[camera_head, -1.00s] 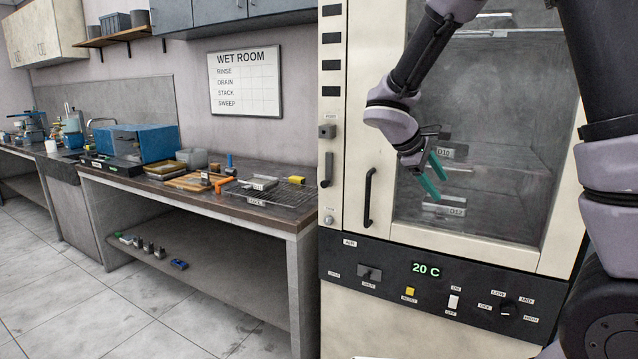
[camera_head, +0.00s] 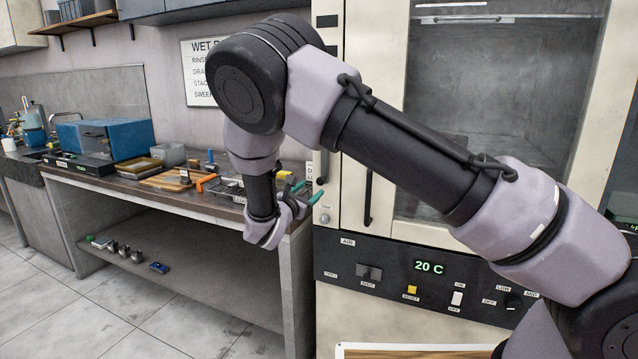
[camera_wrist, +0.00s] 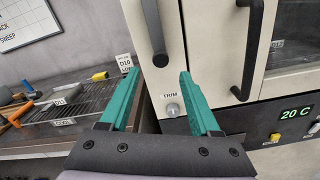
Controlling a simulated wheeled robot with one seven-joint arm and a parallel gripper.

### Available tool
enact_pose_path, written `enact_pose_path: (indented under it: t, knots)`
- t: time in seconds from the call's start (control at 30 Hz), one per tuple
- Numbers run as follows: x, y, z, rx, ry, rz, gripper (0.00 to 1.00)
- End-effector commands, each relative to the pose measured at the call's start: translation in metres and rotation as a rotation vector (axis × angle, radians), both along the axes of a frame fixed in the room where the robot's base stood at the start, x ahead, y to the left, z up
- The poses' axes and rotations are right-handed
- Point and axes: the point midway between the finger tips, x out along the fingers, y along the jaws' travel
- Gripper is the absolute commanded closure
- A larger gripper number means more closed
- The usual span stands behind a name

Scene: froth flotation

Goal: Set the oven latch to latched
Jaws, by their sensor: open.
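The oven (camera_head: 340,260) has a pale front, and its glass door (camera_head: 480,110) looks closed. In the wrist view a dark latch lever (camera_wrist: 155,35) hangs nearly upright on the oven front, left of the black door handle (camera_wrist: 248,50). Its rounded lower end is just beyond and between my teal fingertips, and I cannot tell whether they touch it. My gripper (camera_wrist: 158,74) is open and empty. In the head view my gripper (camera_head: 309,190) is at the oven's left edge, and my arm hides the upper latch area.
A knob labelled TRIM (camera_wrist: 173,110) sits just below the lever. The control panel (camera_head: 380,285) shows 20 C. On the left, a bench (camera_head: 160,200) holds a wire rack, tools and a blue box (camera_head: 110,138). A wall board (camera_head: 196,75) hangs above it.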

Motion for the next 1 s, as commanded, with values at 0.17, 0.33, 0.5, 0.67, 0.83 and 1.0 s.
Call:
enact_pose_path:
  t: [0.17,0.33,0.5,0.67,0.83,1.0]
  knots:
    - [0.035,-0.014,0.000,0.002,0.000,-0.004,0.37]
    - [0.059,-0.022,0.000,0.003,0.000,-0.003,0.37]
    - [0.071,-0.027,0.000,0.003,0.001,-0.003,0.37]
    - [0.073,-0.027,0.000,0.003,0.002,-0.001,0.37]
    - [0.073,-0.027,0.000,0.003,0.000,-0.002,0.44]
    - [0.073,-0.027,0.000,0.003,0.000,-0.002,1.00]
